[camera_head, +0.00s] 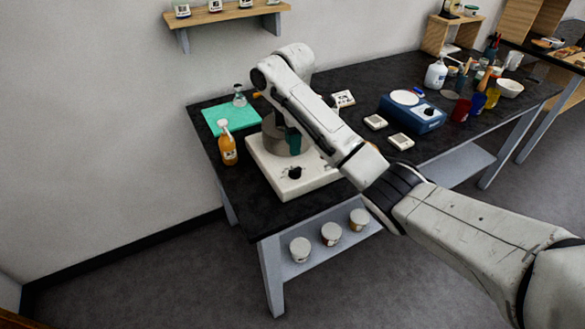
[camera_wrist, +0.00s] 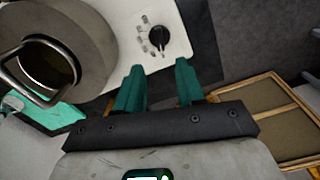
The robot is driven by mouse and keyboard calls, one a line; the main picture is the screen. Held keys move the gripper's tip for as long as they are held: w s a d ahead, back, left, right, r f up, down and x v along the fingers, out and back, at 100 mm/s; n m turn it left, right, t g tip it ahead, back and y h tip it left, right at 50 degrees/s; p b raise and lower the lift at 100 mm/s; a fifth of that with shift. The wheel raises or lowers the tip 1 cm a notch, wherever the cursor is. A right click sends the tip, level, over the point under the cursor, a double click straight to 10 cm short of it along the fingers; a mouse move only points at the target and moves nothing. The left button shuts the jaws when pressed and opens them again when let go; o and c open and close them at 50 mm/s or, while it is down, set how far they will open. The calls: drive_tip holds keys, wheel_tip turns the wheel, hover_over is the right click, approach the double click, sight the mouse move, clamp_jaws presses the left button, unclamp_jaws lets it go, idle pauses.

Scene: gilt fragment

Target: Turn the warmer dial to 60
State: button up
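The warmer (camera_head: 263,163) is a white box at the near left part of the black table. It also shows in the wrist view (camera_wrist: 131,22). Its black dial (camera_head: 295,172) is on the top near the front corner. In the wrist view the dial (camera_wrist: 159,38) has several grey marks along its left side; their numbers are too small to read. A grey metal pot (camera_head: 273,134) with a handle stands on the warmer. My gripper (camera_wrist: 158,75) has two teal fingers, apart and empty, with the dial beyond their tips. In the head view my arm partly hides the warmer.
An orange bottle (camera_head: 228,145) stands left of the warmer, and a teal mat (camera_head: 231,118) lies behind it. A blue device (camera_head: 412,116) and small white blocks (camera_head: 400,141) are to the right. Several jars (camera_head: 331,233) sit on the lower shelf.

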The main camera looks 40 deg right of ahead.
sight(293, 169)
wheel_tip(293, 169, down, 7)
drive_tip(key=b, duration=0.3)
drive_tip(key=shift+f, duration=1.05)
drive_tip(key=shift+c, duration=0.3)
clamp_jaws()
